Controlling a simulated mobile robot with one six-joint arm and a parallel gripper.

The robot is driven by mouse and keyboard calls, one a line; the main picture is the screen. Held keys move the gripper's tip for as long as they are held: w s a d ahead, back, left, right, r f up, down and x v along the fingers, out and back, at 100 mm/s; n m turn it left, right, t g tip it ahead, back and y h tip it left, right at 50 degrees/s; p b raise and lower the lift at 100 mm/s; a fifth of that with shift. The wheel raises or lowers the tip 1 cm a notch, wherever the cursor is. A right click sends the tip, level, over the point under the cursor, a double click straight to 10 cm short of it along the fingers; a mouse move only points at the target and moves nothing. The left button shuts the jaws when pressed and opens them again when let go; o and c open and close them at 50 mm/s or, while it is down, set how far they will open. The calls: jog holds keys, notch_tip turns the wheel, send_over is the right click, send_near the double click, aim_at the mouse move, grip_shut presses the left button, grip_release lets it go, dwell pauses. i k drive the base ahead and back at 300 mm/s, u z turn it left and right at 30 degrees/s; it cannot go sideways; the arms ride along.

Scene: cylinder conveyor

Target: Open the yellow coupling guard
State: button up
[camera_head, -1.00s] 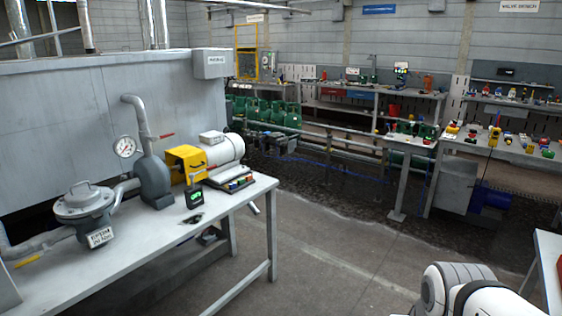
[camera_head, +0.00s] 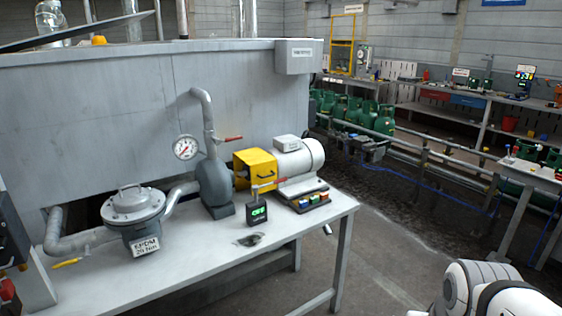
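The yellow coupling guard (camera_head: 257,167) sits on the grey bench between the dark grey pump (camera_head: 214,187) and the white motor (camera_head: 299,160). It is a box-like cover with a dark handle on its right-hand face. It looks closed down over the coupling, and the shaft inside is mostly hidden. Part of my white arm shows at the lower right, well away from the guard. My gripper is not in view.
The bench (camera_head: 310,232) also holds a filter housing (camera_head: 134,207), a small green display (camera_head: 257,211) and a block with coloured buttons (camera_head: 311,201). A pressure gauge (camera_head: 186,147) stands behind. Floor right of the bench is clear.

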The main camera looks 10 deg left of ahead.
aim_at(263, 170)
jog(key=u, duration=0.5)
jog(key=i, duration=1.8)
jog(key=u, duration=0.35)
jog(key=k, duration=0.7)
jog(key=u, duration=0.25)
jog(key=i, duration=0.8)
jog(key=z, duration=0.1)
